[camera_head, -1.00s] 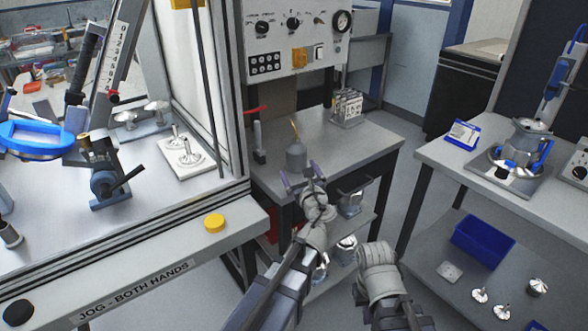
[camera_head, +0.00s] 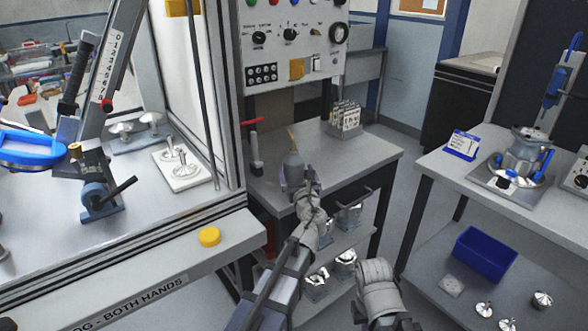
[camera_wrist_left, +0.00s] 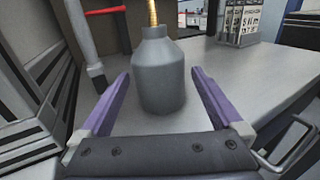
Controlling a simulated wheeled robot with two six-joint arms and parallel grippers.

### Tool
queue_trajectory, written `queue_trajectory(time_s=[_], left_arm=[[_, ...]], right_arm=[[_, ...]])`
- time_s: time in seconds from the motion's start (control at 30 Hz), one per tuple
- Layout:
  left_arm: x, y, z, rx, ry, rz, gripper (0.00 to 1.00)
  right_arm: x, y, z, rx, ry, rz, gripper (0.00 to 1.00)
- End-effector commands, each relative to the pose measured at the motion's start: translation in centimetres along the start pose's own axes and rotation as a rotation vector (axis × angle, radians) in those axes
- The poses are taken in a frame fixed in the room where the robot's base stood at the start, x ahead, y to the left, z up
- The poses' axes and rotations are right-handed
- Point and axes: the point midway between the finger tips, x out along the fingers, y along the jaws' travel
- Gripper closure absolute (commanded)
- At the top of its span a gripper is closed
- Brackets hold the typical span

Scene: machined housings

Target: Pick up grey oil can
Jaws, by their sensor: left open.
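The grey oil can (camera_head: 293,167) stands upright on the grey table (camera_head: 367,155), with a thin brass spout on top. It also shows in the left wrist view (camera_wrist_left: 160,75), where its spout top is cut off. My left gripper (camera_head: 299,186) is in front of the can in the head view. In the left wrist view, its two purple fingers (camera_wrist_left: 160,90) are open, one on each side of the can, with visible gaps. The lower front of the can is partly hidden by the gripper in the head view. My right gripper is not in view; only part of that arm shows.
A red-handled tool (camera_head: 254,150) stands just left of the can. A rack of stamped blocks (camera_head: 345,117) sits farther back right. A machine panel (camera_head: 290,45) rises behind. The table's right side is clear. Metal housings (camera_head: 346,262) lie on the shelf below.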

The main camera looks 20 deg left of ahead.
Motion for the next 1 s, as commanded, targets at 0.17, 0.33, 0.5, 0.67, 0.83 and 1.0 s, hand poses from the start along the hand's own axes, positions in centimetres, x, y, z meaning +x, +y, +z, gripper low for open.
queue_trajectory(time_s=[0.17,0.33,0.5,0.67,0.83,1.0], left_arm=[[3.0,0.0,-0.3,-0.001,0.0,0.002,0.0],[3.6,0.1,-0.3,-0.001,0.0,-0.001,0.0],[3.5,0.1,-0.3,-0.001,0.0,-0.001,0.05],[3.5,0.1,-0.3,-0.001,0.0,-0.001,0.22],[3.5,0.1,-0.3,-0.001,0.0,-0.001,0.42],[3.5,0.1,-0.3,-0.001,0.0,-0.001,0.61]], right_arm=[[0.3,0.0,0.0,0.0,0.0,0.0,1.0],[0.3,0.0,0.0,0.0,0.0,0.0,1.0],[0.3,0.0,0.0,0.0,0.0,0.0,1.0],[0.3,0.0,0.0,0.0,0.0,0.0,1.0],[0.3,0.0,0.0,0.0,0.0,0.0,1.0],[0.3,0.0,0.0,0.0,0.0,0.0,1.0]])
